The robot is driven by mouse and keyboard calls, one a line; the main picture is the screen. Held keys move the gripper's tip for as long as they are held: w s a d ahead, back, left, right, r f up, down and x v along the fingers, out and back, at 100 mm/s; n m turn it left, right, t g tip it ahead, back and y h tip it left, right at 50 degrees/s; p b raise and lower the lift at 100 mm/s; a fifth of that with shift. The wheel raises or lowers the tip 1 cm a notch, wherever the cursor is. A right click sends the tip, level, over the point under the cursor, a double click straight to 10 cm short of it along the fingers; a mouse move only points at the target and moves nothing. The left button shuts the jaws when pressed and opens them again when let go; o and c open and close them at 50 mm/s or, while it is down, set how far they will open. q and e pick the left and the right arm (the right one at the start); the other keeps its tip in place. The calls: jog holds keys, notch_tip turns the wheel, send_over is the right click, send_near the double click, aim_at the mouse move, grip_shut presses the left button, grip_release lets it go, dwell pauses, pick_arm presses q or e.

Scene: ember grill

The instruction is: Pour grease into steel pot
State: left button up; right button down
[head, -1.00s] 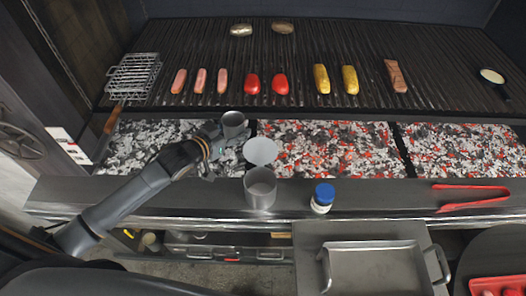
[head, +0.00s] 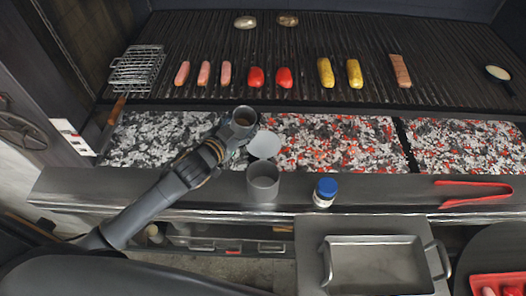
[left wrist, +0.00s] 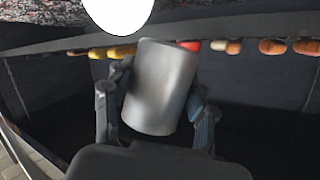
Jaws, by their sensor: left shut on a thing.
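A grey metal cup (head: 243,118) with a dark brownish inside is held over the coals, up and left of the steel pot. My left gripper (head: 226,136) is shut on this cup; in the left wrist view the cup (left wrist: 160,88) sits between both fingers. The open steel pot (head: 263,188) stands upright on the front ledge. A round pale grey disc (head: 265,145), perhaps its lid, shows just behind the pot; it looks white in the left wrist view (left wrist: 118,12). No grease stream is visible. My right gripper is not in view.
A jar with a blue cap (head: 325,193) stands right of the pot on the ledge (head: 390,190). Red tongs (head: 472,194) lie farther right. A steel tray (head: 376,265) is in front. Sausages, peppers and corn lie on the grill (head: 440,60) behind the hot coals.

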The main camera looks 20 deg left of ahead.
pick_arm(q)
jog(key=shift+s+d+f+m+t, duration=0.3)
jog(key=shift+d+f+m+t, duration=0.15)
jog(key=shift+d+m, duration=0.15)
jog(key=shift+s+d+r+y, duration=0.1)
jog(key=shift+r+y, duration=0.05)
jog(key=shift+y, duration=0.15)
jog(key=m+b, duration=0.1)
jog(key=b, duration=0.1)
jog(key=f+m+t+b, duration=0.1)
jog(key=b, duration=0.1)
jog(key=d+m+b, duration=0.1)
jog(key=b, duration=0.2)
jog(key=shift+s+f+t, duration=0.25)
jog(key=shift+f+t, duration=0.1)
jog(key=shift+f, duration=0.05)
jog(key=shift+r+m+b, duration=0.2)
jog(key=shift+m+b, duration=0.25)
jog(key=shift+m, duration=0.05)
jog(key=shift+r+t, duration=0.3)
jog(key=shift+r, duration=0.05)
jog(key=shift+r+m+y, duration=0.2)
jog(key=shift+m+y, duration=0.1)
jog(key=shift+m, duration=0.3)
jog(key=shift+r+t+b, duration=0.1)
jog(key=shift+t+b, duration=0.2)
jog(key=shift+b, duration=0.05)
